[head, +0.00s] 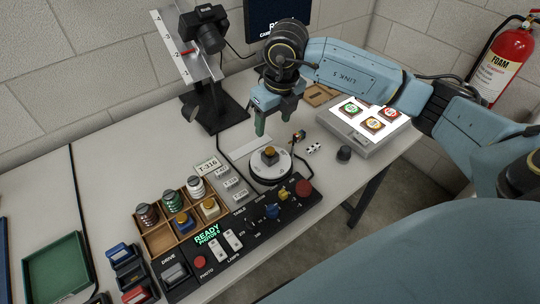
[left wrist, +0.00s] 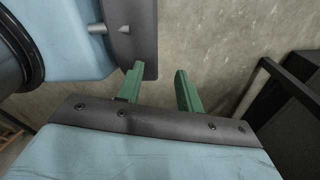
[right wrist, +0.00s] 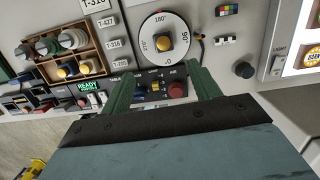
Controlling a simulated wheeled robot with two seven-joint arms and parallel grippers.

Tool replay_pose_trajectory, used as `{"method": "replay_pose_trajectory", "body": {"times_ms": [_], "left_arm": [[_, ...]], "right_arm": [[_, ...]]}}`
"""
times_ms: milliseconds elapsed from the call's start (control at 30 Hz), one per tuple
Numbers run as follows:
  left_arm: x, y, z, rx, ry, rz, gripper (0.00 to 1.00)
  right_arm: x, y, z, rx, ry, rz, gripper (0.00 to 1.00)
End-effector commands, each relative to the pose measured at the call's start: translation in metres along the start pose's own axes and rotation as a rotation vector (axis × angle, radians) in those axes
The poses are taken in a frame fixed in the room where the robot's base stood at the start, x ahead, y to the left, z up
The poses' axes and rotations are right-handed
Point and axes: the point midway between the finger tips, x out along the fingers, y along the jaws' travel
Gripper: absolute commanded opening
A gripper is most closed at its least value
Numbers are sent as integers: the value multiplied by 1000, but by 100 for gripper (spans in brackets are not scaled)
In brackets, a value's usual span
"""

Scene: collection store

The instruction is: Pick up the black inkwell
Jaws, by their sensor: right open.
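The black inkwell, a small dark bottle with a gold cap (head: 269,152), stands upright near the centre of the white turntable (head: 284,168). The right wrist view shows its gold cap (right wrist: 163,42) from above, over a dark body. My right gripper (head: 274,118) is open and empty, with green fingers pointing down, above and behind the inkwell in the head view. In the right wrist view the inkwell lies beyond the fingertips (right wrist: 163,85), apart from them. My left gripper (left wrist: 159,70) is open and empty in the left wrist view, away from the table.
A wooden tray (head: 158,241) holds spools and other gold-capped bottles. A control panel (head: 264,229) lies in front of the turntable. A camera stand (head: 214,112) is behind left. A lightbox (head: 372,147) and a black round object (head: 344,153) are right.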

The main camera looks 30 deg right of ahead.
Motion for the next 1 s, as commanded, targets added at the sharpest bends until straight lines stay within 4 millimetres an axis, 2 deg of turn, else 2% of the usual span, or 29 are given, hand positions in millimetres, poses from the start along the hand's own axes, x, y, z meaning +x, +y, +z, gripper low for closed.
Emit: {"method": "replay_pose_trajectory", "body": {"times_ms": [300, 400, 600, 833, 1000], "left_arm": [[7, -2, 1, 3, -1, -3, 36], [8, -4, 2, 4, -2, -6, 36], [9, -9, 6, 7, -8, -12, 36], [13, -13, 8, 10, -12, -17, 36], [14, -17, 8, 12, -12, -22, 36]], "right_arm": [[58, -3, -2, 2, 9, -10, 62], [71, -2, -2, 3, 8, -8, 62], [84, -3, -1, 2, 6, -8, 62], [118, -7, -2, 2, 7, -6, 62], [131, -7, -2, 1, 5, -7, 62]]}}
